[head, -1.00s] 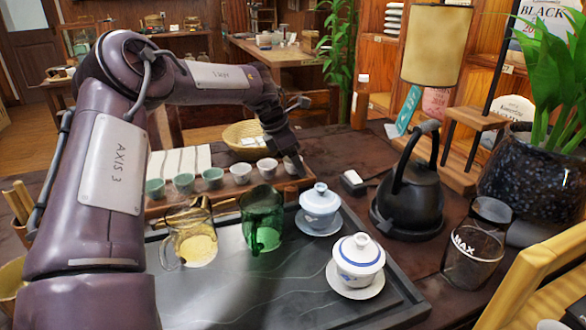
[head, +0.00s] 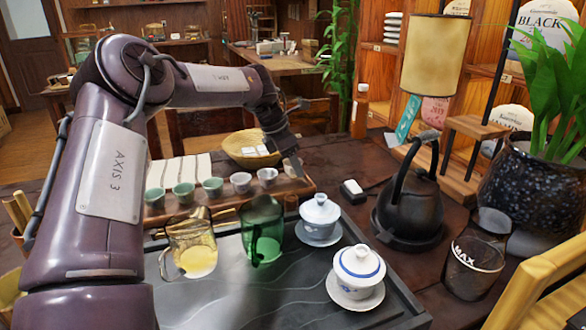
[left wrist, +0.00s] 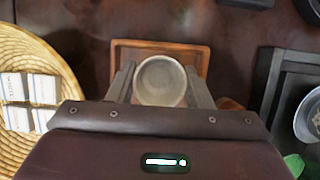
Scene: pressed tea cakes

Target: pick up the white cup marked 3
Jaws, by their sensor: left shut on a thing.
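A row of small cups stands on a wooden tray (head: 230,200) in the head view. Several are green, such as the one at the row's left end (head: 154,198), and two white cups (head: 241,182) (head: 267,177) stand to their right. My left gripper (left wrist: 160,85) is shut on a white cup (left wrist: 160,80), seen from above between its two fingers in the left wrist view. In the head view the gripper (head: 292,165) is at the right end of the row and mostly hides this cup. I cannot read a number on it. My right gripper is not in view.
A wicker basket (head: 250,149) stands behind the row. In front, a dark tea tray (head: 225,285) holds a glass pitcher (head: 192,250), a green glass (head: 262,230) and two lidded bowls (head: 320,215) (head: 358,270). A black kettle (head: 410,200) stands to the right.

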